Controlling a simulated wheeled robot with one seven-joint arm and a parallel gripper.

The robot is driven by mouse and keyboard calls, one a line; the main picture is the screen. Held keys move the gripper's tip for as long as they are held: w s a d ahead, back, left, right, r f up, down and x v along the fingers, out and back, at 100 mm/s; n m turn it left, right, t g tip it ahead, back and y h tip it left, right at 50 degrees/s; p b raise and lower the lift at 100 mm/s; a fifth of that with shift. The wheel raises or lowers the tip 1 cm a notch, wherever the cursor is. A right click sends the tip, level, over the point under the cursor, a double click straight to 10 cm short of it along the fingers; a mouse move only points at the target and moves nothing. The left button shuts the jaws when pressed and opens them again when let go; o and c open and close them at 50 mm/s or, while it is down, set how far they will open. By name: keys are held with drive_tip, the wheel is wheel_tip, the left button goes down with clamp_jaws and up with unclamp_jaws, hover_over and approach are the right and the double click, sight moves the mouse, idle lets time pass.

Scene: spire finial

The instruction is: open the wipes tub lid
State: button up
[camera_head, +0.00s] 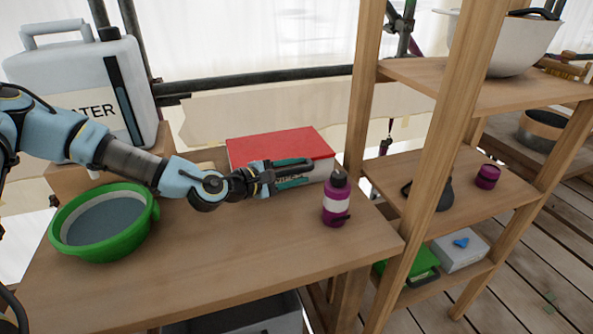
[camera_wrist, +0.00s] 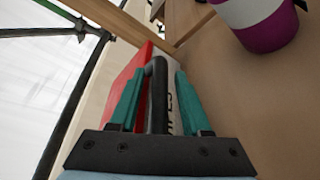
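The wipes tub is a pale box with a flat red lid (camera_head: 275,145), lying shut at the back of the wooden bench. Its pale side (camera_head: 321,173) carries dark lettering, partly hidden by my gripper. My gripper (camera_head: 292,172) is at the tub's front side, pointing right. In the wrist view, its teal fingers (camera_wrist: 158,74) stand apart on either side of a dark curved bar (camera_wrist: 157,95), which looks like a handle. Gaps show between bar and fingers, so the gripper looks open around it. The red lid also shows in the wrist view (camera_wrist: 127,72).
A purple bottle (camera_head: 336,205) stands close right of my gripper. A green basin (camera_head: 105,222) and a large water container (camera_head: 85,85) are at left. A wooden shelf post (camera_head: 364,90) rises at the bench's right end. The bench front (camera_head: 225,260) is clear.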

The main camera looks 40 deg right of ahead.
clamp_jaws()
idle(1.2)
